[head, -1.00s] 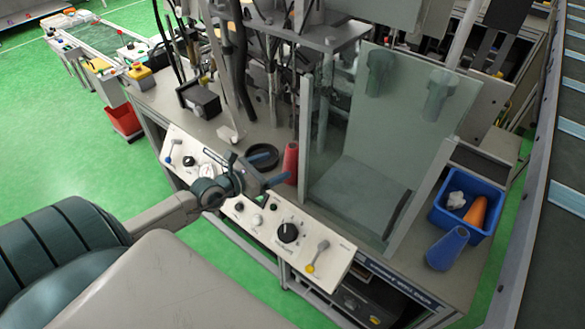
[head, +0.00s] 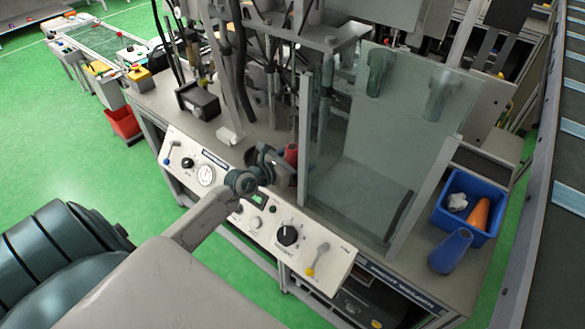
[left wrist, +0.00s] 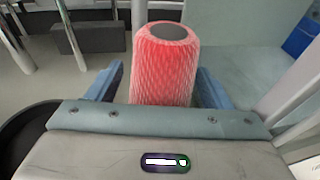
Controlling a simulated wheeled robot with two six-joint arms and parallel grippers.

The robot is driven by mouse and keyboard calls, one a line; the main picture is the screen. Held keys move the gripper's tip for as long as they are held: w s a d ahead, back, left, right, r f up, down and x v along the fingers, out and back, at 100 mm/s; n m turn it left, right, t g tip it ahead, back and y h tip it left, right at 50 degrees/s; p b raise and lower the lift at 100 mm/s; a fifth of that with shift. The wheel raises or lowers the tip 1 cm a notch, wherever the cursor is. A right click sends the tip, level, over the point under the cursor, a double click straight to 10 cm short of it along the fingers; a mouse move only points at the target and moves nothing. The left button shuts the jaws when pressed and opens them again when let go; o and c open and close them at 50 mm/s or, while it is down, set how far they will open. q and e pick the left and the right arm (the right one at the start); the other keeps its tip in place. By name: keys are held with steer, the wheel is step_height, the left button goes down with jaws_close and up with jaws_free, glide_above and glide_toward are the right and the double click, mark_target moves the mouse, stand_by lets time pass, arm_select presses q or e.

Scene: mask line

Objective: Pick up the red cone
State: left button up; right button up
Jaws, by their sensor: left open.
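The red cone (head: 291,153) stands upright on the machine's bench, just left of the clear guard panel; my gripper hides most of it in the head view. In the left wrist view the red cone (left wrist: 165,65) stands between the two blue fingers, its narrow dark top showing. My left gripper (left wrist: 160,88) is open, with a finger on each side of the cone; small gaps seem to show between fingers and cone. The left gripper (head: 275,165) also shows in the head view. My right gripper is not in view.
The clear guard panel (head: 372,150) rises close right of the cone. A sloped control panel (head: 290,235) with knobs lies in front. A blue bin (head: 470,207) holds an orange cone (head: 479,214) and white crumpled stuff.

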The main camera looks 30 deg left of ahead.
arm_select(q)
steer(key=c, duration=1.2)
steer(key=shift+r, duration=0.1)
